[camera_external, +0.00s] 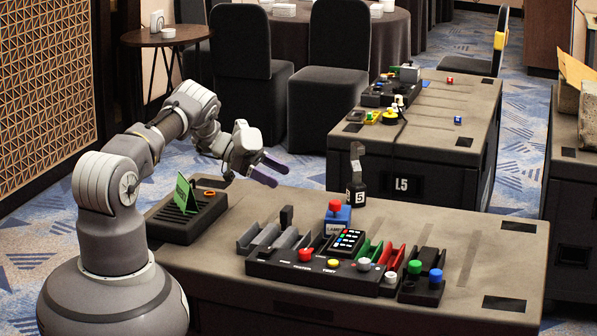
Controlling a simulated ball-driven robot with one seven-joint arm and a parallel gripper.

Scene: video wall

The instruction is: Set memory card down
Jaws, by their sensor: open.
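A thin green card (185,193) stands upright, slightly tilted, in a dark slotted holder (205,216) at the left end of the near table. It is the only card-like thing I can make out, but I cannot confirm that it is the memory card. My gripper (276,172) is open, with purple fingers pointing right. It is in the air above the back left part of the table, to the right of the card and apart from it. I see nothing between the fingers.
A black control panel (290,271) with coloured buttons and upright modules fills the near table's middle. A blue block with a red knob (335,210) and a black object marked 5 (356,192) stand behind it. The table's right part (500,255) is mostly clear.

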